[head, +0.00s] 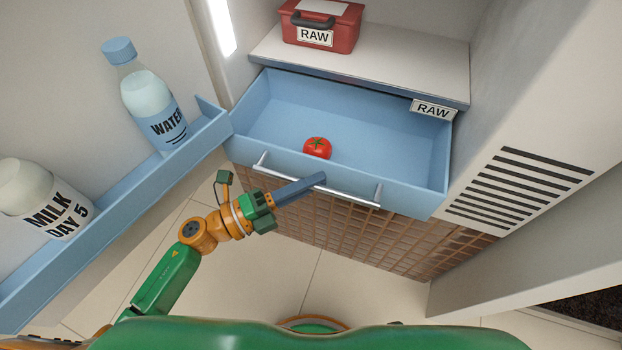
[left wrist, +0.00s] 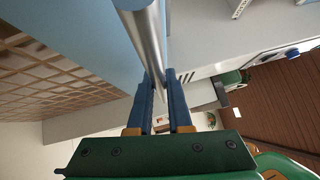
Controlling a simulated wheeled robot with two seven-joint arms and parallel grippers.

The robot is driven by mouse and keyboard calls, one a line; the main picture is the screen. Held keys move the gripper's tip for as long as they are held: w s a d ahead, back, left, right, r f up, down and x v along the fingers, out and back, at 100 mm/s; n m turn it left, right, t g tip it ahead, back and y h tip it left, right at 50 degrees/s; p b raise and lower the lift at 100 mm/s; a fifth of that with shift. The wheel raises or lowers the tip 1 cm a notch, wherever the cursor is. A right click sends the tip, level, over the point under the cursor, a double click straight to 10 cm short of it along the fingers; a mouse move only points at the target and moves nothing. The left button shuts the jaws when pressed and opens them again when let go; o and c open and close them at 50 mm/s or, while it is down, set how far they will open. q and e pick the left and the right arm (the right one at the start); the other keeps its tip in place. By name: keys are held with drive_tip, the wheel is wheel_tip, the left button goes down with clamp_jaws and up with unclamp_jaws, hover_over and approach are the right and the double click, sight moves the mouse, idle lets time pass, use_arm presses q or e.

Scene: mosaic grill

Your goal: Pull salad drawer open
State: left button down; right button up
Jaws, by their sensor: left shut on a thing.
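The blue salad drawer (head: 400,192) stands open below the fridge shelf, with a red tomato (head: 317,148) inside it. Its silver bar handle (head: 345,193) runs across the front. My right gripper is not in view.
A red box labelled RAW (head: 320,28) stands on the shelf (head: 400,72) above the drawer. At left, the open door's blue rack (head: 110,225) holds a water bottle (head: 148,100) and a milk bottle (head: 42,195). A brown lattice (head: 350,235) is below the drawer. Tiled floor (head: 270,270) is clear.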

use_arm(q)
drive_tip(key=c, duration=0.9)
unclamp_jaws()
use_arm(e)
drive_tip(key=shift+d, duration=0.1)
use_arm(q)
drive_tip(key=shift+o, duration=0.2)
drive_tip(key=shift+a, duration=0.1)
drive_tip(key=v, duration=0.7)
drive_tip(key=shift+b, duration=0.3)
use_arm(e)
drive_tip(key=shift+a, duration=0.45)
